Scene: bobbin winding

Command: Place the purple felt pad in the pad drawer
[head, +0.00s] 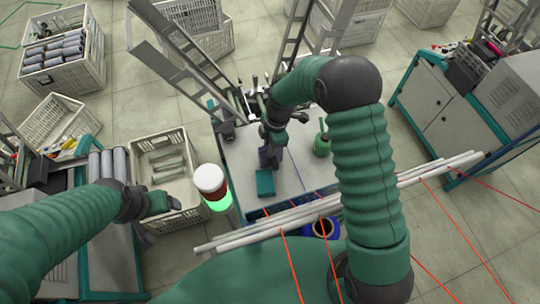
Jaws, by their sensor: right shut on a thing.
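The purple felt pad (263,157) shows as a small dark purple patch at my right gripper (271,160), over the grey machine top. My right gripper points down and is shut on the pad; its fingers partly hide it. A small teal open-looking box (265,183), which may be the pad drawer, sits on the machine top just below the pad in the picture, apart from it. My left gripper (165,203) is at the left, beside the machine and over the edge of a crate; its jaw opening is not clear.
A white and red lamp with a green glowing base (211,185) stands at the machine's left edge. A green bottle (322,140) stands right of my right gripper. White rails (300,212) and red threads cross in front. A crate with bobbins (165,165) stands left.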

